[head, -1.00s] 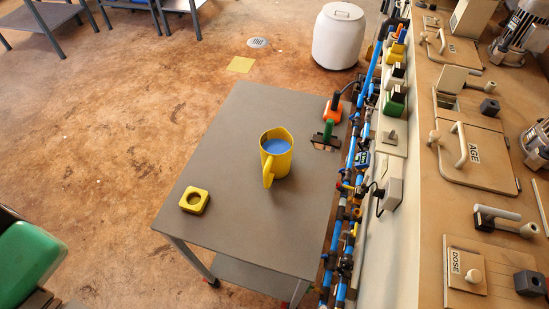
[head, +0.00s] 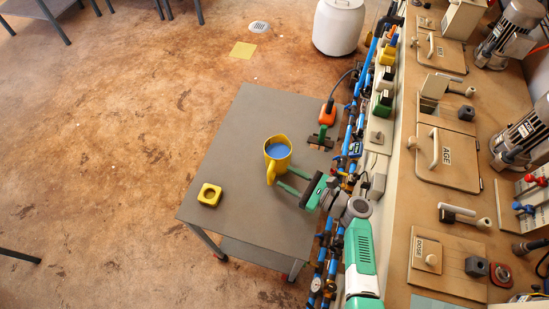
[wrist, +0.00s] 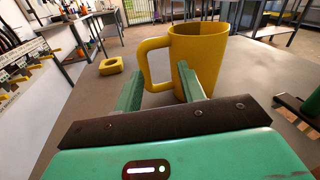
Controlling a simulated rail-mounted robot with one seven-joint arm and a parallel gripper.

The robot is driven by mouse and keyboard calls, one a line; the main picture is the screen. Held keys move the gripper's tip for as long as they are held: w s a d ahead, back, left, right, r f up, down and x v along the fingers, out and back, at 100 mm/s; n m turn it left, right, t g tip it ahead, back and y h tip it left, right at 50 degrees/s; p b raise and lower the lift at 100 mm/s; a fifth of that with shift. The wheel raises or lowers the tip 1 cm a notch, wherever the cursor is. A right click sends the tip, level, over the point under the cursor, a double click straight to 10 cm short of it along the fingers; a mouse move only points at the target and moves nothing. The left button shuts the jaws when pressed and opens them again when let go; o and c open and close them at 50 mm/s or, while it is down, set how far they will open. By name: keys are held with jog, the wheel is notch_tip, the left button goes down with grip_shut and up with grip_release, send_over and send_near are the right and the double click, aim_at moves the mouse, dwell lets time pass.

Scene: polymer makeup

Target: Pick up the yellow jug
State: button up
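The yellow jug (head: 272,166) stands upright on the grey table, with blue contents visible inside in the head view. In the wrist view, the jug (wrist: 200,50) is just ahead of my gripper (wrist: 160,70), with its handle to the left. My gripper is open. Its two green fingers are apart, with the lower part of the handle showing between them. In the head view, my gripper (head: 285,177) reaches in low from the right toward the handle side. Whether the fingers touch the jug cannot be told.
A yellow square block with a round hole (head: 209,195) lies on the grey table (head: 240,130), left of the jug. A green-handled item (head: 322,137) and an orange one (head: 327,113) are at the table's right edge, beside blue pipes (head: 361,90) and the bench.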

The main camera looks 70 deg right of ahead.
jog(key=shift+a+f+m+y, duration=0.2)
jog(key=shift+a+f, duration=0.05)
jog(key=shift+a, duration=0.25)
jog(key=shift+a+f+m+y, duration=0.2)
jog(key=shift+a+f, duration=0.05)
jog(key=shift+a, duration=0.25)
jog(key=w, duration=0.5)
jog(key=w+b, duration=0.1)
jog(key=w, duration=0.2)
jog(key=shift+d+r, duration=0.25)
grip_shut()
